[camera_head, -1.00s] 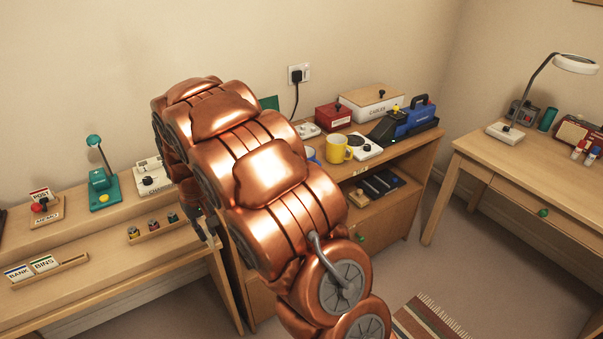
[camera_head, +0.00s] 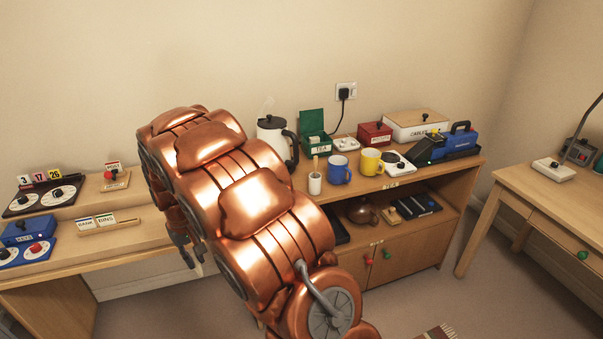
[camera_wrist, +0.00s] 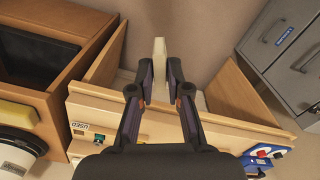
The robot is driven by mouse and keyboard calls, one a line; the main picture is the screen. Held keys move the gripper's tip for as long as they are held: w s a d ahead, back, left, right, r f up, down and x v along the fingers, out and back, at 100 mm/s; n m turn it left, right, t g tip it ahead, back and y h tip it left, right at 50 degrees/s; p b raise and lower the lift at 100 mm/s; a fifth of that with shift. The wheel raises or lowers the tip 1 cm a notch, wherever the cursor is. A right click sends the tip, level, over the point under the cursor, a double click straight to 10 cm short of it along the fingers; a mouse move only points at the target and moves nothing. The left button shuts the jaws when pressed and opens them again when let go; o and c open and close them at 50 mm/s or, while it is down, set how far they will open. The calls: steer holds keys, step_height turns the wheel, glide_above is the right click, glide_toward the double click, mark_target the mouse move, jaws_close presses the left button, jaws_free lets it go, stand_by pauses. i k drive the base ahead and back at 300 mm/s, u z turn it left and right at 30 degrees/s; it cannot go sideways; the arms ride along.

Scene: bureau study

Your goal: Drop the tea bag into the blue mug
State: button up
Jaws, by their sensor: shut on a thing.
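The blue mug (camera_head: 339,170) stands upright on top of the low wooden cabinet, left of a yellow mug (camera_head: 371,163). My gripper (camera_head: 186,253) hangs beside my copper arm in the head view, over the left side, well apart from the mug. In the wrist view my gripper (camera_wrist: 158,66) is shut on a thin pale thing, seen nearly edge-on, which looks like the tea bag (camera_wrist: 158,55). The inside of the blue mug is not clearly visible.
A desk (camera_head: 150,237) stands left. The wrist view shows a grey drawer unit (camera_wrist: 292,55).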

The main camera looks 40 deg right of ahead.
mark_target(337, 180)
steer(key=u, duration=0.85)
steer(key=i, duration=1.2)
steer(key=z, duration=2.9)
